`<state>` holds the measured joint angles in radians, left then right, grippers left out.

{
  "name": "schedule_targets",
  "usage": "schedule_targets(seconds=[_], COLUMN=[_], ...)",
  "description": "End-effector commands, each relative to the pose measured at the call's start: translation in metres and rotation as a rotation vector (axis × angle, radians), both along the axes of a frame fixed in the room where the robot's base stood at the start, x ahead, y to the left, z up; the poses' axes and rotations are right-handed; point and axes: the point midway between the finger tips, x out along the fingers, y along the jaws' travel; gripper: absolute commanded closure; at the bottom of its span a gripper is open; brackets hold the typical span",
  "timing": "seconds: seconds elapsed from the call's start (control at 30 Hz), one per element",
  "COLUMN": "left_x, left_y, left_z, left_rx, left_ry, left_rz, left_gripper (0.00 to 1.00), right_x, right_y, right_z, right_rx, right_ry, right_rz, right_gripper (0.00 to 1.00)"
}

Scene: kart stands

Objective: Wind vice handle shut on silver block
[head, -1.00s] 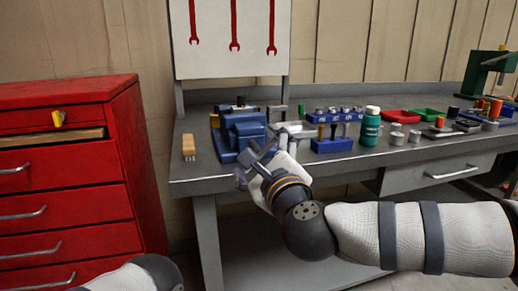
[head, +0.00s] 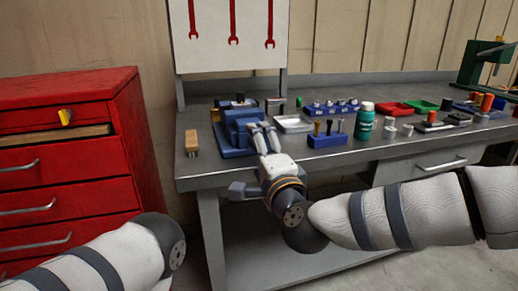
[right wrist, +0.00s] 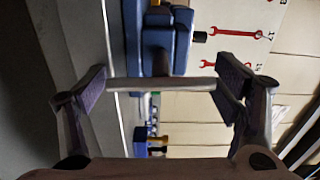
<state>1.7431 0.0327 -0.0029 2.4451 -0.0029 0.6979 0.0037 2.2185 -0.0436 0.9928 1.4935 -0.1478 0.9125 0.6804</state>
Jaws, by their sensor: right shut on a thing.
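The blue vice (head: 236,131) stands at the left end of the grey workbench, and its blue body also shows in the right wrist view (right wrist: 165,40). In the right wrist view the vice handle (right wrist: 160,84), a straight grey bar, spans the gap between the fingers of my right gripper (right wrist: 165,88). Those fingers are shut on it, one at each end. In the head view my right gripper (head: 262,138) is at the vice's front. I cannot make out a silver block in the jaws. My left gripper is out of view; only its arm shows at lower left.
A wooden-handled brush (head: 192,141) lies left of the vice. A silver tray (head: 293,124), a blue tool holder (head: 328,139) and a green bottle (head: 364,121) stand to its right. A red drawer cabinet (head: 65,165) stands left of the workbench (head: 420,148).

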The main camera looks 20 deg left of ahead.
Motion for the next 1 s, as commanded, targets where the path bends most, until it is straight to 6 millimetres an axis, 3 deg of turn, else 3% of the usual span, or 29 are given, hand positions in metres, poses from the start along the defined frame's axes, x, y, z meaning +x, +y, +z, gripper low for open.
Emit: schedule_targets(seconds=[0.03, 0.8, 0.83, 0.9, 1.0], left_x=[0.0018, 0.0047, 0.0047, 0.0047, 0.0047], left_y=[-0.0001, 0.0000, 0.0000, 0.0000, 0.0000], left_z=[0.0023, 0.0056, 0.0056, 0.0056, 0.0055], left_rx=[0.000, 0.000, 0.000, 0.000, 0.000], left_ry=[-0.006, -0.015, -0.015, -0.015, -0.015], left_rz=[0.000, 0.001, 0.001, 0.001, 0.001], left_gripper=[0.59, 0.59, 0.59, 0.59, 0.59], right_x=[-0.0002, 0.0001, 0.0001, 0.0000, 0.0001], right_y=[0.0012, 0.0011, 0.0011, 0.0011, 0.0008], right_z=[0.0068, 0.0051, 0.0051, 0.0049, 0.0036], right_rx=[-0.015, -0.092, -0.092, -0.092, -0.092], right_ry=[-0.023, -0.076, -0.076, -0.076, -0.072], right_rz=[0.001, 0.001, 0.001, 0.001, 0.000], right_gripper=[0.45, 0.45, 0.15, 0.00, 0.00])
